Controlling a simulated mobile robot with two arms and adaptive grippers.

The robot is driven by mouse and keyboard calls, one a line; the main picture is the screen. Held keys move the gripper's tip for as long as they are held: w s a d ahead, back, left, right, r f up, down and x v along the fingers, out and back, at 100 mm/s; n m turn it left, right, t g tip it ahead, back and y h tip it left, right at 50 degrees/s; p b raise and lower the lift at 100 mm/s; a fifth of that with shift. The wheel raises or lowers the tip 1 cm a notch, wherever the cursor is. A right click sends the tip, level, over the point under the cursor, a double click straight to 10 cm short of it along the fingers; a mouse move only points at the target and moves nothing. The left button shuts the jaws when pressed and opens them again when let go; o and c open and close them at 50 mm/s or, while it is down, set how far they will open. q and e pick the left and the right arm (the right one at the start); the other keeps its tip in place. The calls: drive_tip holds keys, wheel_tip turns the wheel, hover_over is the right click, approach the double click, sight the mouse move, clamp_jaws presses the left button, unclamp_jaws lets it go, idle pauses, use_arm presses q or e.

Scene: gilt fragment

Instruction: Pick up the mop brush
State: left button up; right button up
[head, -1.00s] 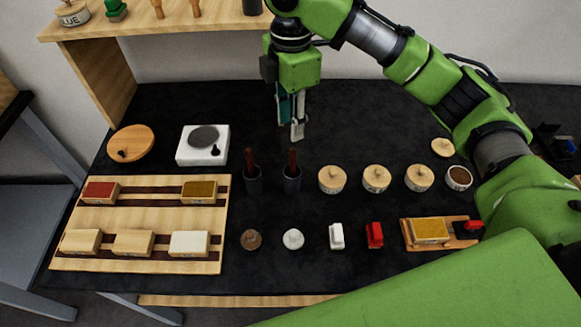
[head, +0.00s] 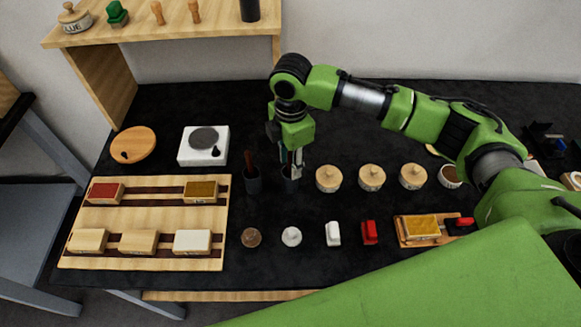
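Two brushes with reddish-brown handles stand upright in dark cups in the middle of the table; which one is the mop brush I cannot tell. The left brush (head: 248,160) is in full view in its cup (head: 253,181). My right gripper (head: 293,166) points down over the right cup (head: 291,185), at the height of the handle there. Its fingers and wrist hide nearly all of that right brush. I cannot tell whether the fingers are closed on the handle. My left gripper is not in view.
Several lidded wooden jars (head: 329,179) stand just right of the cups. A wooden rack with coloured blocks (head: 145,214) lies at left. Small knobs and blocks line the front. The back middle is clear.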

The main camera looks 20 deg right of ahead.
clamp_jaws()
